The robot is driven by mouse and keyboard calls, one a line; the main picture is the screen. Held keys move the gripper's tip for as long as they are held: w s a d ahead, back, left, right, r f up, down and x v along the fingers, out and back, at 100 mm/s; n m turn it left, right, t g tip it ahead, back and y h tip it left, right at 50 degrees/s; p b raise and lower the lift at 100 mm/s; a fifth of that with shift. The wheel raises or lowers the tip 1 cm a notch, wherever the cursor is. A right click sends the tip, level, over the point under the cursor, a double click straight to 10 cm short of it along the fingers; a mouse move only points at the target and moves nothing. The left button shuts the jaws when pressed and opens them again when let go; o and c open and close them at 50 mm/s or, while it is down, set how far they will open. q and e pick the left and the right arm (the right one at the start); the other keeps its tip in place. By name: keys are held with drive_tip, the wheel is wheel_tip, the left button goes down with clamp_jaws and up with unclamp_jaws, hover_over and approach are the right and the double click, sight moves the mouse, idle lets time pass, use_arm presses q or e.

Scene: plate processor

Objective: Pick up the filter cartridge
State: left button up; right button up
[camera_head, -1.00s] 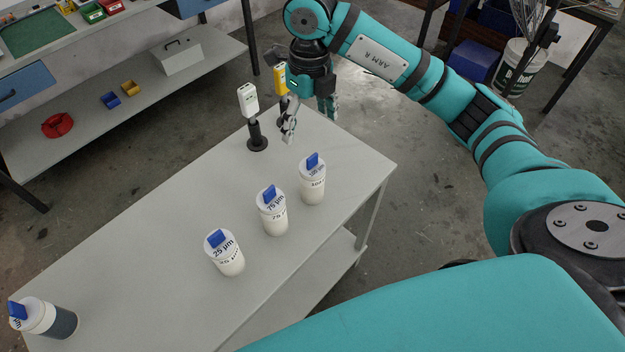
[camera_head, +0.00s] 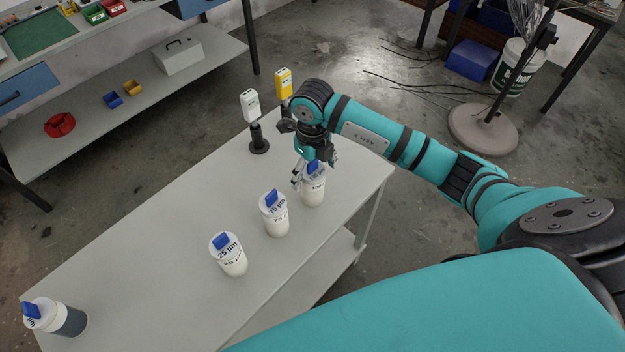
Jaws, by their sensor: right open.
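Three white filter cartridges with blue tabs stand upright in a row on the grey table. One is labelled 25 µm (camera_head: 230,258), one 75 µm (camera_head: 275,220), and the third cartridge (camera_head: 314,190) is nearest my right gripper. My right gripper (camera_head: 313,172) is open, pointing down, at the top of that third cartridge, with its fingers around or just in front of the blue tab. I cannot tell whether they touch it. The gripper partly hides the cartridge's top and label. My left gripper is not in view.
A white and dark container with a blue tab (camera_head: 58,317) stands at the table's left end. A white device on a black stand (camera_head: 252,112) and a yellow device (camera_head: 284,84) stand at the far end. The table's middle left is clear.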

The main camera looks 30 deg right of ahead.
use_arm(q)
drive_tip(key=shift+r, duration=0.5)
use_arm(e)
drive_tip(key=shift+f, duration=1.35)
drive_tip(key=c, duration=1.3)
wheel_tip(320, 180, up, 8)
drive_tip(key=shift+b, duration=1)
wheel_tip(320, 180, up, 5)
drive_tip(key=shift+p, duration=0.85)
use_arm(q)
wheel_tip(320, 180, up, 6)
drive_tip(key=p, duration=0.6)
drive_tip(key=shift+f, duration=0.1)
use_arm(e)
wheel_tip(320, 180, up, 10)
drive_tip(key=shift+r, duration=0.15)
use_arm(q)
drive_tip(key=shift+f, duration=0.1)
